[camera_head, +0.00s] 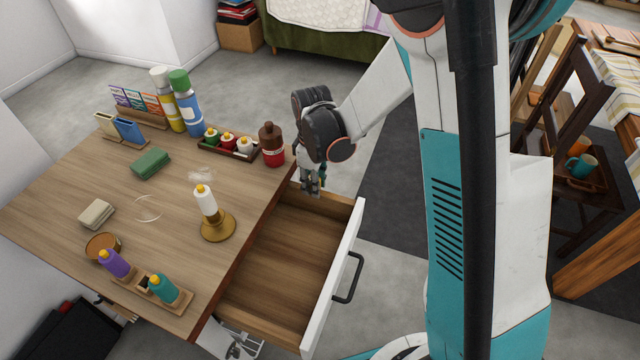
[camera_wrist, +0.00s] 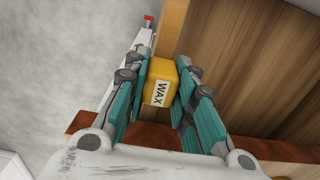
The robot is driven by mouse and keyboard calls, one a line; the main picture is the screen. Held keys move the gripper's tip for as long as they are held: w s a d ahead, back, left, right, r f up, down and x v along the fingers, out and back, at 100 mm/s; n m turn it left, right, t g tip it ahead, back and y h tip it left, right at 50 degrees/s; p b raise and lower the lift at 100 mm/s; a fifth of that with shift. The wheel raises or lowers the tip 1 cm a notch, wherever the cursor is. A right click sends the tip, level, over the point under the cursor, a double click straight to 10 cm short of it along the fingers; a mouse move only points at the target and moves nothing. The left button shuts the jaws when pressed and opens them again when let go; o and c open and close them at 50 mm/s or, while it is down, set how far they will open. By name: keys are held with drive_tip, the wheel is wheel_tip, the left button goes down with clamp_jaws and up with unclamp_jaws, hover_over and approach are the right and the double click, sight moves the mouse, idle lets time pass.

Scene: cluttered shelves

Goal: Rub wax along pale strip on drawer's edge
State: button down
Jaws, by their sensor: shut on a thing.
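My gripper (camera_head: 312,187) reaches down at the far side of the open drawer (camera_head: 285,265). In the wrist view, my gripper (camera_wrist: 163,82) is shut on a yellow wax block (camera_wrist: 160,90) lettered "WAX", with a teal finger on each side. The drawer's tan side edge (camera_wrist: 171,28) runs up the picture just beyond the wax. A pale whitish rail with a red tip (camera_wrist: 140,43) lies to its left, partly behind the left finger. I cannot tell for certain which is the pale strip, or whether the wax touches the edge. The wax is hidden in the head view.
The drawer's white front has a dark handle (camera_head: 349,278). The drawer's visible interior is empty.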

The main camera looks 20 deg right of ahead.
sight(342, 199)
drive_tip(key=shift+w+a, duration=0.75)
drive_tip(key=shift+a, duration=0.3)
drive_tip(key=shift+w+a, duration=0.75)
drive_tip(key=shift+a, duration=0.25)
drive_tip(key=shift+d+f, duration=0.1)
drive_tip(key=shift+s+d+f, duration=0.2)
drive_tip(key=shift+s+d, duration=0.65)
drive_tip(key=shift+d, duration=0.1)
drive_tip(key=shift+s+d+r, duration=0.1)
drive_tip(key=shift+s+d, duration=0.6)
drive_tip(key=shift+d, duration=0.35)
drive_tip(key=shift+s+d+r, duration=0.1)
drive_tip(key=shift+s+d, duration=0.6)
drive_tip(key=shift+d, duration=0.3)
drive_tip(key=shift+s+d+f, duration=0.1)
drive_tip(key=shift+s+d, duration=0.7)
drive_tip(key=shift+d, duration=0.3)
drive_tip(key=shift+s+d+f, duration=0.1)
drive_tip(key=shift+s+d, duration=0.7)
drive_tip(key=shift+d, duration=0.25)
drive_tip(key=shift+r+p, duration=2.45)
drive_tip(key=shift+r, duration=1.15)
